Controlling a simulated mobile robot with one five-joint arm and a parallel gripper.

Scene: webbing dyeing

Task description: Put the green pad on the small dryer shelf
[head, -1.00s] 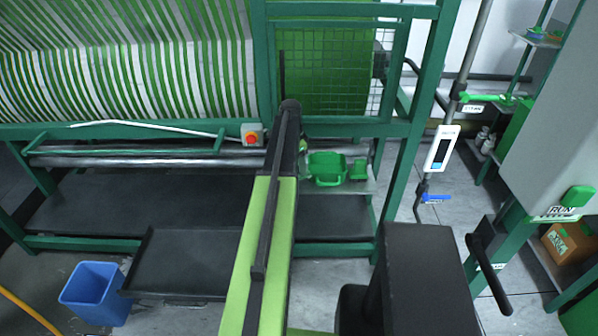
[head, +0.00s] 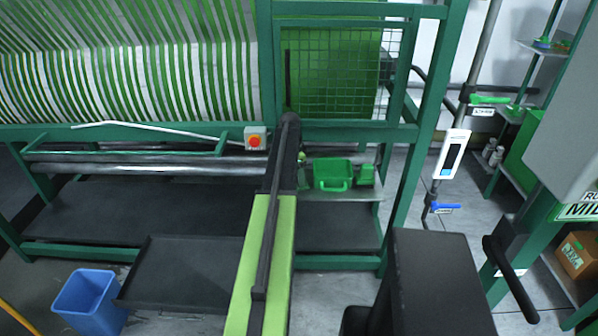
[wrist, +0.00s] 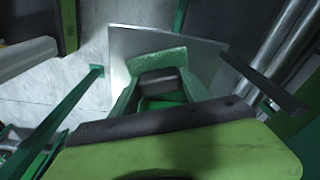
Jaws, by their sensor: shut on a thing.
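My gripper (head: 301,172) is at the far end of my arm, mostly hidden behind it in the head view. The small grey shelf (head: 340,195) is just right of the gripper, under the mesh panel. In the wrist view the shelf plate (wrist: 135,42) shows beyond a green, dark-centred shape (wrist: 128,98). Contact between pad and shelf cannot be told.
The green machine frame (head: 390,131) rises around the shelf, with metal rollers (head: 150,168) to its left. A red button box (head: 255,138) is close to my arm. A blue bin (head: 90,300) stands lower left. A pipe with a blue valve (head: 443,207) stands right.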

